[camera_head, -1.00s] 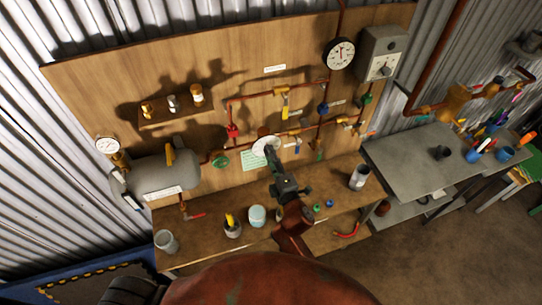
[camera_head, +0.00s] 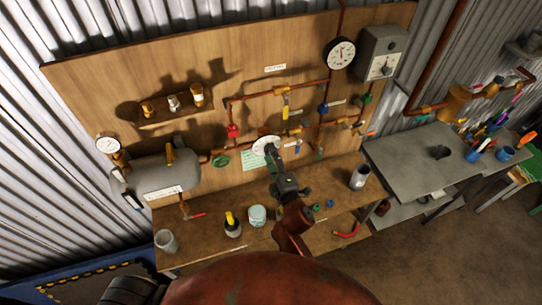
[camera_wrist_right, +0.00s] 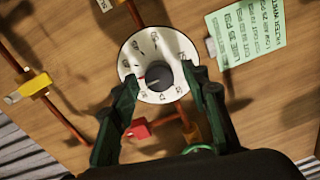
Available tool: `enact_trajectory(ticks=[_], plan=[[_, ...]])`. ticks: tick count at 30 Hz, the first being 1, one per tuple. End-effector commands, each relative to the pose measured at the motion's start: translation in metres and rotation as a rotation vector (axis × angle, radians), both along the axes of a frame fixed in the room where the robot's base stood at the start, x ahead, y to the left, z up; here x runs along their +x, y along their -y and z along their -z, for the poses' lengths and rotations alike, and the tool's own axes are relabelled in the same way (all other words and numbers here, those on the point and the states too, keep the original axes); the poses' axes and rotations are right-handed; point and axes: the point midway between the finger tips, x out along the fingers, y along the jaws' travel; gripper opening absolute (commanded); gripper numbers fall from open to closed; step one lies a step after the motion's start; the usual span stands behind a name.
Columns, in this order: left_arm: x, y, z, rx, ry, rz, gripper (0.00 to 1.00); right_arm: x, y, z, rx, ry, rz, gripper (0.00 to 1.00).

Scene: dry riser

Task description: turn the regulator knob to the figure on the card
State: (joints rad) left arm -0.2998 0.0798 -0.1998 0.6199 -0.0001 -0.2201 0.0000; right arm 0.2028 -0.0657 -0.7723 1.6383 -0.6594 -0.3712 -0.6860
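The regulator's round white dial (camera_wrist_right: 160,50) with its black knob (camera_wrist_right: 159,76) fills the middle of the right wrist view. A red mark shows at the knob's left side; the dial figures are too small to read surely. My right gripper (camera_wrist_right: 161,79) is open, its dark green fingers on either side of the knob and apart from it, over the dial's edges. In the head view the gripper (camera_head: 274,158) partly covers the dial (camera_head: 262,142). The pale green card (camera_wrist_right: 245,38) is beside the dial; a line on it seems to read 35 PSI. My left gripper is not in view.
Copper pipes with a red valve handle (camera_head: 232,131) and yellow and blue levers surround the dial on the wooden board (camera_head: 95,85). A grey tank (camera_head: 165,178) is at left. Cups and a jar (camera_head: 257,215) stand on the bench below. A grey table (camera_head: 405,160) is at right.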

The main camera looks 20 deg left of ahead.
Motion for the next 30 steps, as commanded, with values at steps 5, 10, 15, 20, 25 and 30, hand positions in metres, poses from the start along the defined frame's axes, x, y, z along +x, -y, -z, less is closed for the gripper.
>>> enact_trajectory(ticks=[5,10,15,20,25,30], plan=[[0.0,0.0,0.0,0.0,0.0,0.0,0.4,0.0,0.0,-0.001,0.0,0.001,0.0,0.43],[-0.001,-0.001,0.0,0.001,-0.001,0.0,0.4,-0.004,0.004,-0.001,0.0,0.002,0.001,0.43],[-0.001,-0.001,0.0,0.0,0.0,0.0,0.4,-0.026,0.018,-0.001,0.0,0.001,0.0,0.43],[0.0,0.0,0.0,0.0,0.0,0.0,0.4,-0.055,0.038,-0.001,-0.001,-0.001,0.0,0.43],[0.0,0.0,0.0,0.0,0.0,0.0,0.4,-0.08,0.055,-0.002,-0.001,0.0,0.001,0.43],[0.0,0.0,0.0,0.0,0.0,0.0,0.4,-0.095,0.066,-0.003,-0.001,0.0,0.001,0.43]])
